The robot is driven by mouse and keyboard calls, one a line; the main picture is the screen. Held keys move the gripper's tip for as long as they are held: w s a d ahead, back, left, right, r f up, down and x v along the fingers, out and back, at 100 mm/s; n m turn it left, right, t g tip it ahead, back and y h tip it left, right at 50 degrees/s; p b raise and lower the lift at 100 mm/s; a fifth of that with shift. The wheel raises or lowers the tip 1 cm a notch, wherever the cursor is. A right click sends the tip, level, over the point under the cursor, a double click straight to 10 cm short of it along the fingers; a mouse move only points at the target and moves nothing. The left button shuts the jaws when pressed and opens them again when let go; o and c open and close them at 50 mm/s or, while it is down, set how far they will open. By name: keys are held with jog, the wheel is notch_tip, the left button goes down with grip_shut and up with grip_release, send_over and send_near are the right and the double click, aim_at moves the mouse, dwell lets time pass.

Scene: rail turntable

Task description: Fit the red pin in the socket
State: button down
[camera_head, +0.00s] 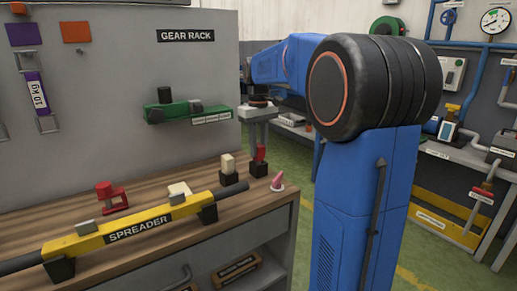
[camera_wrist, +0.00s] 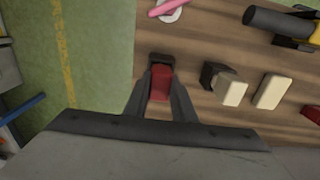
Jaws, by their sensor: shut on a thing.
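The red pin (camera_head: 260,154) is held between the fingers of my gripper (camera_head: 259,146) at the right end of the workbench. In the wrist view the red pin (camera_wrist: 160,84) sits between the two dark fingers of my gripper (camera_wrist: 161,75). A black socket block (camera_head: 259,170) stands directly under the pin. It also shows just beyond the pin in the wrist view (camera_wrist: 160,58). The pin looks upright and its lower end meets or overlaps the block. I cannot tell whether it is inside the socket, since the opening is hidden.
A black block with a cream pin (camera_head: 228,163) stands just left, with a cream block (camera_head: 179,189) farther left. A pink cone (camera_head: 277,184) on a white base is at the bench's right edge. The yellow spreader bar (camera_head: 130,230) lies along the front. The gear rack panel (camera_head: 190,70) rises behind.

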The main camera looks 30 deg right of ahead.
jog(key=shift+r, duration=0.1)
jog(key=shift+r, duration=3)
jog(key=shift+r, duration=0.1)
jog(key=shift+r, duration=2.4)
